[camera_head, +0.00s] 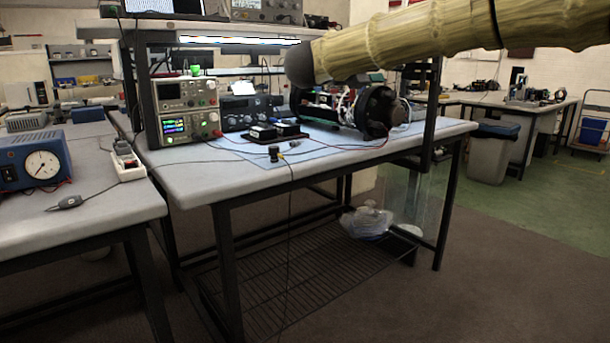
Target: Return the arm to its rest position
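A long tan, ribbed form, apparently my sleeved arm, reaches in from the upper right across the top of the picture. It ends in a dark rounded tip above the middle workbench (222,184). No gripper fingers show, and I cannot see what my gripper holds, if anything. A dark cylinder assembly with a black round flange (377,111) lies on its side on a blue mat (262,158) on the bench, below the arm. Its far parts are partly hidden, with wires and small parts around it.
Stacked power supplies (186,110) stand on the bench's left. A left bench (95,208) holds a blue gauge box (35,160) and a white power strip (127,165). A shelf post (432,110) rises near the bench's right end.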

